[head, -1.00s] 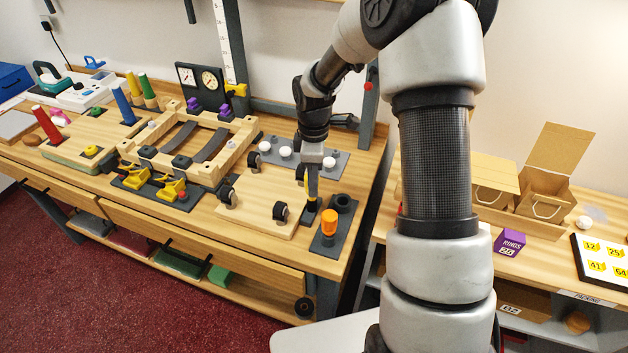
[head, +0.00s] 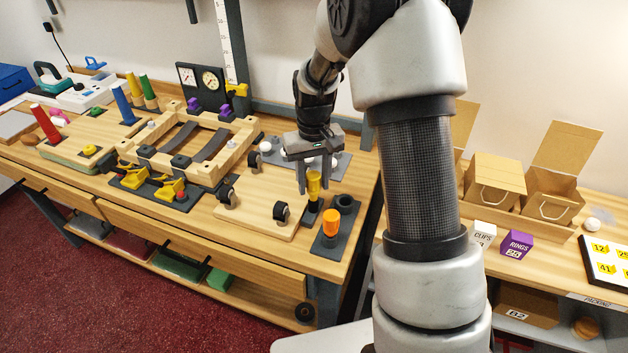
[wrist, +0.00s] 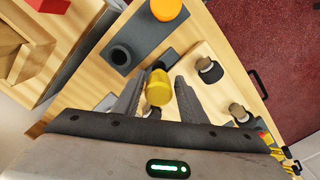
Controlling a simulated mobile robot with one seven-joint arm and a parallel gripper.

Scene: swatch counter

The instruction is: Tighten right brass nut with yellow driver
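The yellow driver (head: 313,186) stands upright at the right end of the bench, beside the orange-topped tool (head: 331,222). Its yellow handle also shows in the wrist view (wrist: 158,88). My gripper (head: 313,188) is open above and around the driver handle. In the wrist view my gripper's fingers (wrist: 157,92) lie on either side of the handle, with gaps visible, so I see no grip. I cannot make out the brass nuts in these views.
A wooden board with black casters (head: 258,205) lies just left of the driver. A dark holder with an empty socket (head: 345,203) is to the right. A wooden clamping frame (head: 215,140) and yellow toggle clamps (head: 170,188) stand farther left.

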